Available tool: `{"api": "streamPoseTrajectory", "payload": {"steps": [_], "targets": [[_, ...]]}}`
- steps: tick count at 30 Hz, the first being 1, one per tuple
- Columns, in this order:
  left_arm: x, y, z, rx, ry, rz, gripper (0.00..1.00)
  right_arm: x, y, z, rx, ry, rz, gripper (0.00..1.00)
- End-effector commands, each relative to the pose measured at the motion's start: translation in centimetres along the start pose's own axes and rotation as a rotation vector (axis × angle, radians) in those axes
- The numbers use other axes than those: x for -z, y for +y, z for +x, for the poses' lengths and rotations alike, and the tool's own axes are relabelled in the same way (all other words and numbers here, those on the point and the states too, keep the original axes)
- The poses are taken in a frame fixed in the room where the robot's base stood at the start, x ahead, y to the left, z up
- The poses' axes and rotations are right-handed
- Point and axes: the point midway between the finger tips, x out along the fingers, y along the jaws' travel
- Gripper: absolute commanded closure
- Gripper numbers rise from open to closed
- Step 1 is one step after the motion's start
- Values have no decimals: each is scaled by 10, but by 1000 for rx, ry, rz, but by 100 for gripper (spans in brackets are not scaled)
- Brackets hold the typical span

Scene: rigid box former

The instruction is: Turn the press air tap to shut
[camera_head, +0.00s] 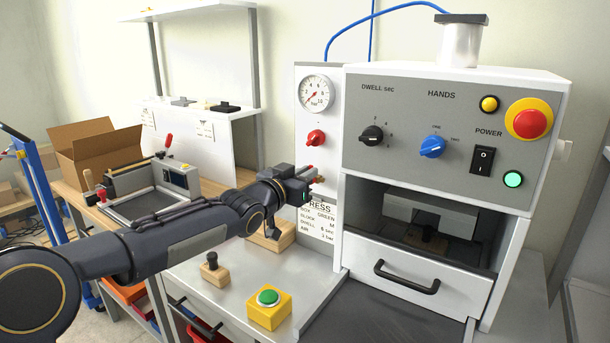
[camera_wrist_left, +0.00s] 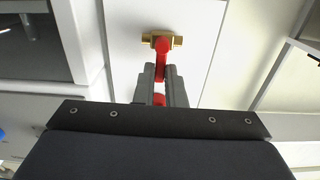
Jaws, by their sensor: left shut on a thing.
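The press air tap (camera_wrist_left: 148,41) has a brass body on the white side panel of the press and a red lever (camera_wrist_left: 161,62). In the left wrist view the lever runs from the brass body down between my fingers, across the line of the body. My left gripper (camera_wrist_left: 160,80) is shut on the red lever. In the head view my left gripper (camera_head: 308,174) is at the panel below the red knob, and it hides most of the tap. My right gripper is in neither view.
A pressure gauge (camera_head: 316,92) and a red knob (camera_head: 316,138) sit above the tap. The press control panel (camera_head: 460,165) is to the right. A yellow box with a green button (camera_head: 269,308) and a wooden block with a black knob (camera_head: 214,274) stand on the bench below my arm.

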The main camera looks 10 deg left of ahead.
Motion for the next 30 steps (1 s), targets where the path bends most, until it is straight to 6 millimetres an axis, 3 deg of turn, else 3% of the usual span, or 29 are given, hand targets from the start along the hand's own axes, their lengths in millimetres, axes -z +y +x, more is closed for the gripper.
{"api": "streamPoseTrajectory", "payload": {"steps": [3, 4, 9, 19, 30], "targets": [[-3, 0, 0, 0, -6, 2, 100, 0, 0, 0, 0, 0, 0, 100], [-3, 0, 0, 0, -6, 2, 88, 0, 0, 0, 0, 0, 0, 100], [-2, 0, 0, 0, -4, 1, 68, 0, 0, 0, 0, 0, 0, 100], [0, 0, -5, 0, -2, 0, 68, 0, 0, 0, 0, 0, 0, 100], [1, -2, -64, 4, -4, 3, 68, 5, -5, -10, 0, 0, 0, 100]]}}
